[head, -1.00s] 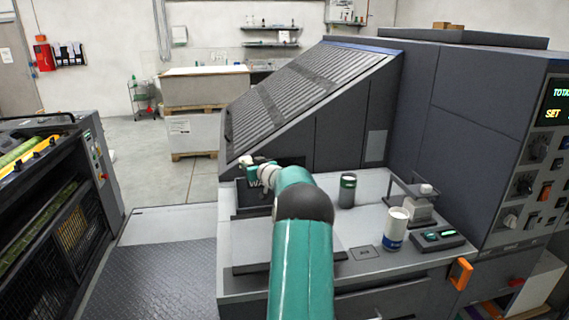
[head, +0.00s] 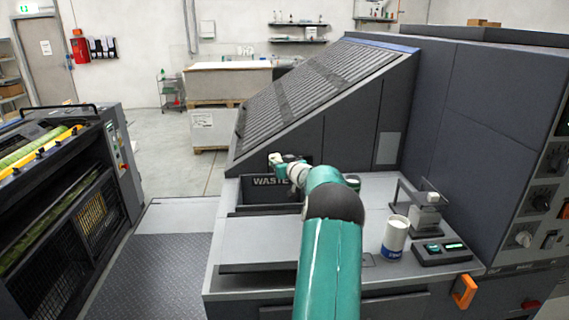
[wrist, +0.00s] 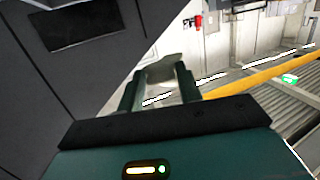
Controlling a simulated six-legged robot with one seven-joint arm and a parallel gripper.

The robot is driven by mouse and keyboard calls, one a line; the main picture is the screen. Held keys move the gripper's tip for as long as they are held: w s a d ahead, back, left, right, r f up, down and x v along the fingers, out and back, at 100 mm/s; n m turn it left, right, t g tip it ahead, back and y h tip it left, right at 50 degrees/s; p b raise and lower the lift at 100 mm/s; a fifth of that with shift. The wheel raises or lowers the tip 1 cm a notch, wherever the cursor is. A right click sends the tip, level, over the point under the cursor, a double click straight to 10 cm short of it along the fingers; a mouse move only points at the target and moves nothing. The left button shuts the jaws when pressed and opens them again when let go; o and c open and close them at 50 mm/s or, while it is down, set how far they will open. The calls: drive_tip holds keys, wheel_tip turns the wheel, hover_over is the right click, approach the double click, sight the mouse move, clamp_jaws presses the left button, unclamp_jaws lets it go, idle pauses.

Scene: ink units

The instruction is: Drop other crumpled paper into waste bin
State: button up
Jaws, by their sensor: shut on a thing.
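My gripper (wrist: 160,85) shows in the wrist view with its two dark fingers shut on a pale grey crumpled paper (wrist: 165,68), which sticks out past the fingertips. In the head view my gripper (head: 276,162) is at the far end of my teal arm, above and behind the waste bin. The waste bin (head: 260,182) is a dark box marked "WASTE" at the left end of the machine's bench. Its right side is partly hidden by my arm. I cannot make out its contents.
A small stand (head: 425,215) is at the right. The sloped machine cover (head: 320,95) rises behind. Another machine (head: 70,180) stands left across the walkway.

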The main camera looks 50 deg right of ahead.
drive_tip(key=shift+a+f, duration=0.15)
drive_tip(key=shift+f, duration=1.2)
drive_tip(key=shift+a+f, duration=0.15)
drive_tip(key=shift+f, duration=1.2)
drive_tip(key=shift+f, duration=0.1)
drive_tip(key=o, duration=1)
